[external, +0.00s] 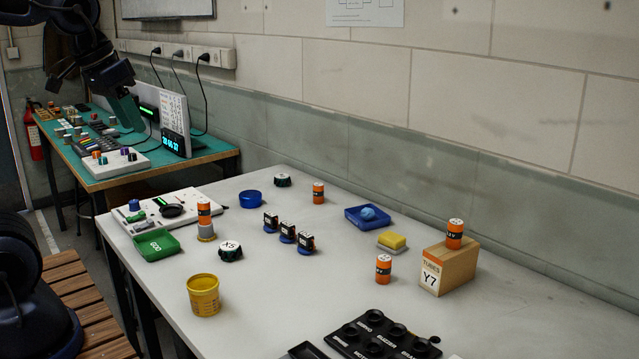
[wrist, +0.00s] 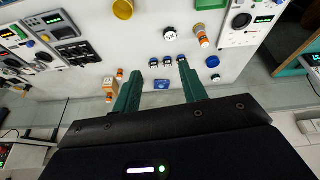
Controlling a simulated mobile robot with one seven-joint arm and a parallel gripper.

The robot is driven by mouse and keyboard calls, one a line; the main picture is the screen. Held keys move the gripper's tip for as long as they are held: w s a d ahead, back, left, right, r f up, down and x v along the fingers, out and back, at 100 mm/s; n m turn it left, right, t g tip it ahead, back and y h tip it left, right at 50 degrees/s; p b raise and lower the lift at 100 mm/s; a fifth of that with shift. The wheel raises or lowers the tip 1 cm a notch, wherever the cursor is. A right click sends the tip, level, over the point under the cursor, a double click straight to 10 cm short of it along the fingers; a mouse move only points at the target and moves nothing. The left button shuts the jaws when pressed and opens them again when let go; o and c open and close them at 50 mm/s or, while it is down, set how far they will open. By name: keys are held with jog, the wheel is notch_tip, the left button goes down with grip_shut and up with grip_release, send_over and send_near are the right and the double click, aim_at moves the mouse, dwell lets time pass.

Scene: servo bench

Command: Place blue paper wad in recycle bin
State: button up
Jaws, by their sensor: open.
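The blue paper wad (external: 368,213) sits in a shallow blue tray (external: 352,218) toward the back of the white table. The tray also shows between my fingers in the wrist view (wrist: 161,85), where the wad is too small to make out. No container is clearly marked as a recycle bin. A shallow green tray (external: 156,246) with white lettering lies at the left table edge, and a yellow tub (external: 203,297) stands nearer the front. My gripper (wrist: 157,82) is open and empty, its green fingers apart. In the external view it hangs at upper left, far from the wad.
A yellow sponge (external: 392,240), orange cylinders (external: 383,268), a wooden block (external: 457,265) and small blue-black devices (external: 288,232) stand around the table. A black button panel (external: 375,338) lies in front.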

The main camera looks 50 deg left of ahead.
jog(key=s+f, duration=0.1)
jog(key=s+m, duration=0.1)
jog(key=s, duration=0.1)
jog(key=shift+s+f, duration=0.1)
jog(key=shift+f, duration=0.3)
